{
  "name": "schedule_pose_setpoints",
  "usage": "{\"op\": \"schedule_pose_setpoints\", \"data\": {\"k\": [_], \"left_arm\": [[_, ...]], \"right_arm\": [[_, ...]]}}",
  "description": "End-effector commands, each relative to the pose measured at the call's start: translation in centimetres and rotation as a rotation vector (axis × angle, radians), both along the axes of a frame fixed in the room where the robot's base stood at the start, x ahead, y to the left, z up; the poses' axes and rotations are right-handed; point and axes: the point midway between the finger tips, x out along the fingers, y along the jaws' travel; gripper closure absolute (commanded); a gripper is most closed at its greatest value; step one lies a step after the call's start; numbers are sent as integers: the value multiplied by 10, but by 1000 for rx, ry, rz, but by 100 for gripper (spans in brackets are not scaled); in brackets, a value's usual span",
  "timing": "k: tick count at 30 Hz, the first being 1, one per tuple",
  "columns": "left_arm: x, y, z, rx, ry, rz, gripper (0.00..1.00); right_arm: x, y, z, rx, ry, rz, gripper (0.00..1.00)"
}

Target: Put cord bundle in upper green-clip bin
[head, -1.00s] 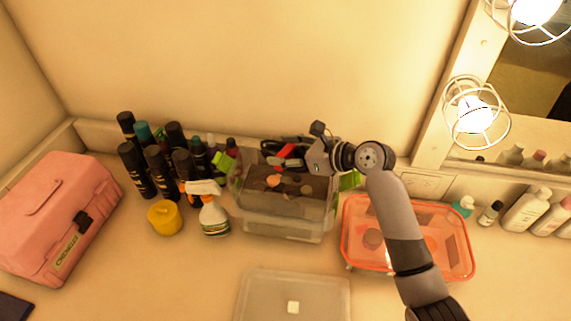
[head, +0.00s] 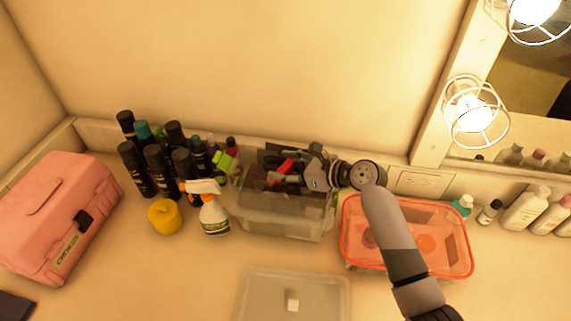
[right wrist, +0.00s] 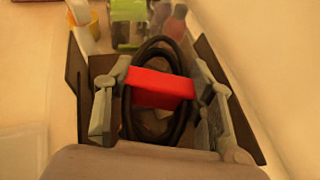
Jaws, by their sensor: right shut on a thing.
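The cord bundle is a black coiled cord with a red band (head: 286,166); its black loops (right wrist: 182,55) show clearly in the right wrist view. My right gripper (head: 288,170) is shut on it, with one finger on each side of the red band (right wrist: 160,89). The clear green-clip bin (head: 285,224) stands against the back wall, and the gripper and bundle are over or inside its open top. A green clip (head: 224,162) shows at its left end. I cannot tell whether the bundle touches the bin's floor. My left gripper is not in view.
Several dark bottles (head: 153,165), a spray bottle (head: 214,215) and a yellow roll (head: 165,217) stand left of the bin. An orange tray (head: 455,240) is on the right. A clear lid (head: 260,292) lies in front. A pink case (head: 55,215) sits far left.

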Motion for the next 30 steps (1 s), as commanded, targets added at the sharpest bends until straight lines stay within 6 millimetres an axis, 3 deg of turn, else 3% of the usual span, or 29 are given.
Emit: {"op": "schedule_pose_setpoints", "data": {"k": [5,6,14,23,28,30], "left_arm": [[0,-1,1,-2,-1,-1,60],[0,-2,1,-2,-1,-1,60],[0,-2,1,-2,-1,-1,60],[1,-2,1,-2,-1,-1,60],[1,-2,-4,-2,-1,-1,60],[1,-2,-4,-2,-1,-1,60]], "right_arm": [[0,0,-2,1,-2,0,85],[0,0,-3,0,0,0,49],[0,0,-3,1,-1,0,32],[0,0,-2,1,-1,0,30],[1,0,10,1,-5,2,30],[-6,-10,13,-1,-1,-1,30]]}}
